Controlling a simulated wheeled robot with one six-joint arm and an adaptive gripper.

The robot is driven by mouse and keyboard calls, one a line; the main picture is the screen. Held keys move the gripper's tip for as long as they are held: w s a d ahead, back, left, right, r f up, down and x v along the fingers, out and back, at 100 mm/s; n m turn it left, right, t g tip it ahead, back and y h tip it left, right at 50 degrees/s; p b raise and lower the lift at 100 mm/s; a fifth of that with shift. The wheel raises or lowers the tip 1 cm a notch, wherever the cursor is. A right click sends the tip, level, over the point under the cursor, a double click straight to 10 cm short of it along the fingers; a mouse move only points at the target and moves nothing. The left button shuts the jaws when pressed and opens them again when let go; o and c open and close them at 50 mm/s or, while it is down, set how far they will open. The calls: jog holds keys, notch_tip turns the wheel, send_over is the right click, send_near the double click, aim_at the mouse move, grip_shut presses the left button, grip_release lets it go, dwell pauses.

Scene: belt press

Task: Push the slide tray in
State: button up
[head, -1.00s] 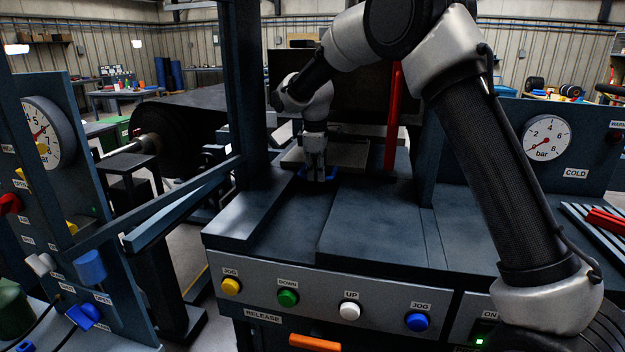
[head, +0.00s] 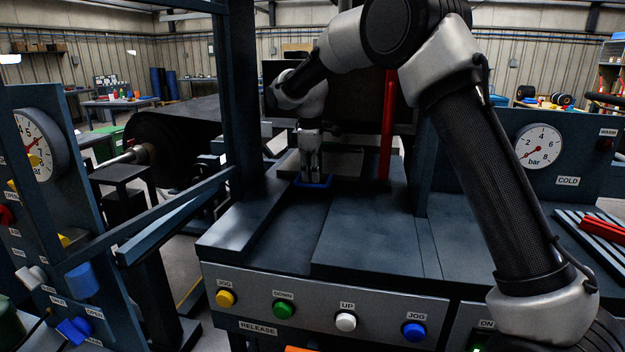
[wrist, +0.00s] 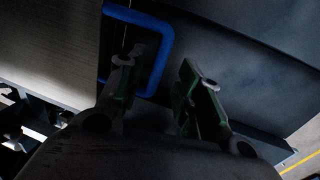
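The slide tray (head: 345,163) is a flat grey plate at the back of the dark press bed, under the frame. Its blue loop handle (head: 314,184) sticks out at the near edge. In the wrist view the handle (wrist: 168,45) is a blue bar loop on the edge of the pale tray surface (wrist: 45,50). My gripper (head: 313,175) points down at the handle. In the wrist view my gripper (wrist: 158,80) has its fingers apart, one overlapping the loop and one beyond its outer bar. I cannot tell whether either finger touches the bar.
A red upright bar (head: 387,125) stands just right of the tray. A dark frame post (head: 236,100) stands left of it. The press bed (head: 370,235) in front is clear. The button panel (head: 310,305) runs along its front edge.

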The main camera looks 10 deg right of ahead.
notch_tip(320, 180, up, 8)
jog(key=s, duration=0.1)
jog(key=shift+s+a+r, duration=0.25)
jog(key=s+d+f+m, duration=0.2)
jog(key=s+f+m, duration=0.2)
jog(key=f, duration=0.1)
jog(key=s+d+r+m+t, duration=0.1)
jog(key=s+d+m, duration=0.2)
jog(key=s+d, duration=0.5)
jog(key=s+d+r+m, duration=0.1)
jog(key=s+d+m, duration=0.3)
jog(key=s, duration=1.2)
jog(key=s+d+r+m+t, duration=0.1)
jog(key=s+d+m, duration=0.2)
jog(key=s+d, duration=1)
jog(key=shift+r+t+y, duration=0.3)
jog(key=shift+r, duration=0.05)
